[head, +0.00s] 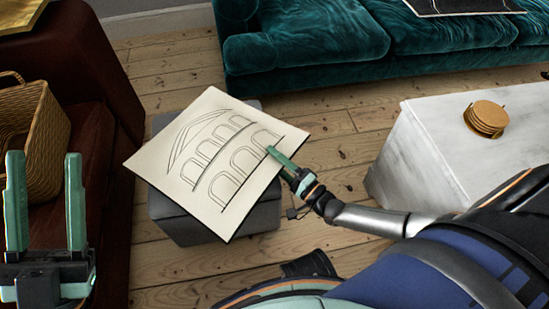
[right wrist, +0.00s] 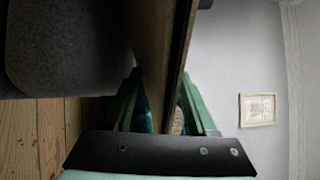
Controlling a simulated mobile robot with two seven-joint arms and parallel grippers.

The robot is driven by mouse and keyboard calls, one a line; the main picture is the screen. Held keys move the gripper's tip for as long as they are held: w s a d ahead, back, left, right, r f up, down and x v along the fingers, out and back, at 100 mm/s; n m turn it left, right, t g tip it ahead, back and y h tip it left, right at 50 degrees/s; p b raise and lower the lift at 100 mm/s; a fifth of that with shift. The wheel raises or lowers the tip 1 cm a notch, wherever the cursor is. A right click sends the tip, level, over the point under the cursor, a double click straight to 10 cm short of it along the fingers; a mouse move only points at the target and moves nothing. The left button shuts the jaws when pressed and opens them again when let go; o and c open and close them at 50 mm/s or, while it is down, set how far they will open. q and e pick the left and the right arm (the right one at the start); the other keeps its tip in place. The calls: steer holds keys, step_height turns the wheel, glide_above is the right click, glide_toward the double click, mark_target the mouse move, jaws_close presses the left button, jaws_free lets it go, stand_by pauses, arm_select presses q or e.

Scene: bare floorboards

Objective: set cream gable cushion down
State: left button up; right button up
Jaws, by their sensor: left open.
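The cream gable cushion (head: 212,160) is a flat square with a black line drawing of arches and a gable. In the head view it lies over the grey pouf (head: 180,222), overhanging it. I cannot tell whether it touches the pouf's top. My right gripper (head: 275,158) is at the cushion's right edge, with one finger over its top face. In the right wrist view the fingers (right wrist: 160,85) lie on either side of the cushion's edge (right wrist: 180,60). My left gripper (head: 43,190) is open and empty at the far left.
A wicker basket (head: 32,135) stands on the dark red-brown seat (head: 90,150) at left. A teal velvet sofa (head: 310,45) is behind the pouf. A white marble-like table (head: 425,150) with coasters (head: 487,117) stands at right. Bare floorboards (head: 345,125) lie between.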

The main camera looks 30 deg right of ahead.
steer(key=p+v, duration=0.2)
steer(key=v, duration=1)
steer(key=shift+r, duration=0.15)
